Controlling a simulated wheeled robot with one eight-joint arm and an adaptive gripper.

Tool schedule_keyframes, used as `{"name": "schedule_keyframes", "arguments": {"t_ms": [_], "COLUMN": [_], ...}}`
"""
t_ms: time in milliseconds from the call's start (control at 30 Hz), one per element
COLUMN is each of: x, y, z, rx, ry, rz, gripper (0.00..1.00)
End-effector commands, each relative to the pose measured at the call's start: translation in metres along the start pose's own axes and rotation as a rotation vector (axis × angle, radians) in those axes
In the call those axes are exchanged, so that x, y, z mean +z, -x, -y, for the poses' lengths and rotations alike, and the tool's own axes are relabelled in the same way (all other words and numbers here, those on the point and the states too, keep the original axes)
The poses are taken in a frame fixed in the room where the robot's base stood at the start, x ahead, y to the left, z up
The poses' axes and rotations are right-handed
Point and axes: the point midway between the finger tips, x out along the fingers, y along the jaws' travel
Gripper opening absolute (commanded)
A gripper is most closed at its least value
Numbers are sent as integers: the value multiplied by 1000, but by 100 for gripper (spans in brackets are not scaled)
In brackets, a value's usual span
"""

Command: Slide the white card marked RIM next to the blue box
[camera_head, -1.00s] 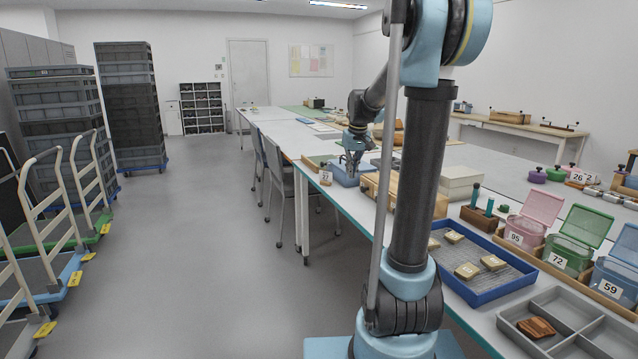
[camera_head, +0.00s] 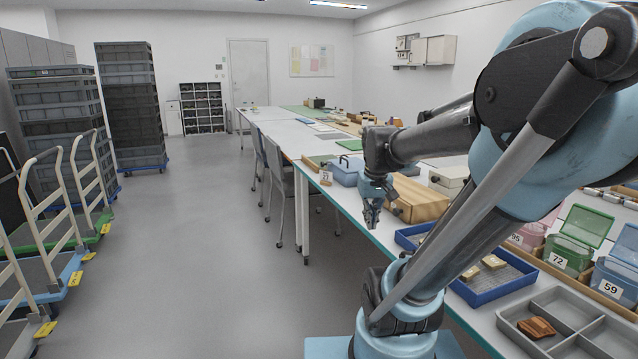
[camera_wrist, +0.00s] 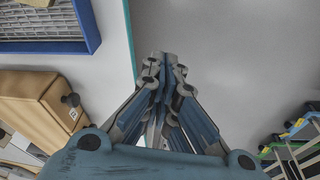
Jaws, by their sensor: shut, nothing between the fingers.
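My gripper (camera_head: 371,220) is shut and empty, hanging at the table's left edge beside a wooden box. In the wrist view its fingertips (camera_wrist: 165,60) meet over the grey floor, just off the teal table edge. A blue box with a dark handle (camera_head: 346,170) stands on the table beyond my gripper, near the left edge. A small white tag (camera_head: 326,177) with dark marks sits by that box at the table edge; its marks look like digits. I cannot make out a card reading RIM in either view; my arm hides part of the table.
The wooden box (camera_head: 418,200) with a dark knob stands right of my gripper. A blue tray (camera_head: 487,298) with sherds and a grey divided tray (camera_head: 590,325) lie nearer. Lidded bins, one green (camera_head: 572,250), stand at right. Chairs (camera_head: 285,190) line the table's left side.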

Motion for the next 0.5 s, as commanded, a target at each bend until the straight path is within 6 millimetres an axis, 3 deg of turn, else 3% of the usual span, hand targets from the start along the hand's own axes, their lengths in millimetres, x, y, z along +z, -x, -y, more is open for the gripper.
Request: {"name": "schedule_keyframes", "arguments": {"t_ms": [333,500], "x": [41,35], "y": [-25,-34], "z": [-9,-24], "rx": [74,159], "ry": [9,42], "rz": [-9,-31], "gripper": [0,0]}}
